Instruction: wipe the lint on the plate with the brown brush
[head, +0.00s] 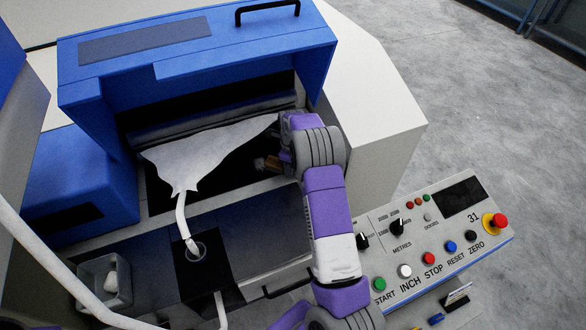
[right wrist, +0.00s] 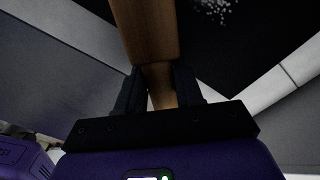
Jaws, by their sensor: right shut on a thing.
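My right gripper (right wrist: 160,85) is shut on the handle of the brown brush (right wrist: 147,30), seen at the top of the right wrist view. In the head view the brush (head: 268,163) shows as a small brown piece beside my right gripper (head: 283,158), under the blue hood. A black plate (right wrist: 210,50) lies beyond the brush, with white specks of lint (right wrist: 220,10) at the top edge of the wrist view. In the head view the dark plate (head: 225,180) is partly hidden by the white web; I cannot tell whether the brush touches it. My left gripper is not in view.
A white fibre web (head: 205,150) narrows into a sliver entering a round hole (head: 198,250). A blue hood (head: 200,50) stands over it. A control panel (head: 430,240) with buttons is at right. A grey bin (head: 105,285) is at lower left.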

